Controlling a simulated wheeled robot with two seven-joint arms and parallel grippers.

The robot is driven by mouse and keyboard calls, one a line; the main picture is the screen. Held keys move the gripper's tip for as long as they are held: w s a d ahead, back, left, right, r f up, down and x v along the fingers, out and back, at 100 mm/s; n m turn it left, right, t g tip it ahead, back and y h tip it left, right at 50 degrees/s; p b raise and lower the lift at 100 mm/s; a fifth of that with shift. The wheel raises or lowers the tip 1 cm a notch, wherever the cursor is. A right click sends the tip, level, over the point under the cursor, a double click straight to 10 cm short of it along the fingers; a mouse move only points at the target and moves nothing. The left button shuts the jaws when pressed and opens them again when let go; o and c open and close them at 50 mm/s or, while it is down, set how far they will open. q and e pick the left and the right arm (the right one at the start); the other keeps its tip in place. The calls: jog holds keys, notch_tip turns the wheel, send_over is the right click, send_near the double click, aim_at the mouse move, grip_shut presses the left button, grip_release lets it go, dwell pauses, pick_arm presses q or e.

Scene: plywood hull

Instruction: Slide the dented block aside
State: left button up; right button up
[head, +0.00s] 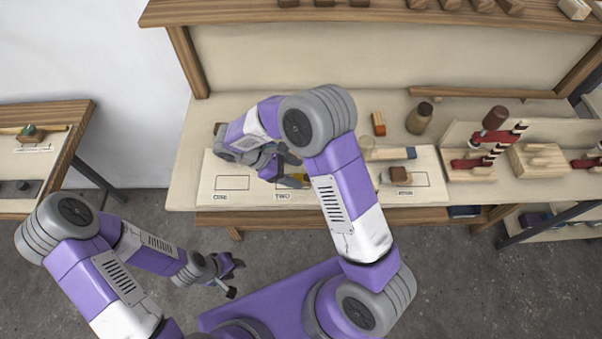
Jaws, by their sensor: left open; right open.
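A small brown block (400,174) sits on the pale marked board (232,170), at the right-hand outline. I cannot tell at this size whether it is dented. My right gripper (284,165) is open over the left-middle part of the board, well to the left of the brown block. A yellow piece (299,180) shows just beside its fingers, partly hidden; I cannot tell whether they touch. My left gripper (229,276) is open and empty, out over the floor in front of the bench. My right arm hides the middle of the board.
Red clamps (495,140) and a wooden block (538,160) stand farther right. A side table (75,115) is at left.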

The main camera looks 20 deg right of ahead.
jog(key=shift+v, duration=1.95)
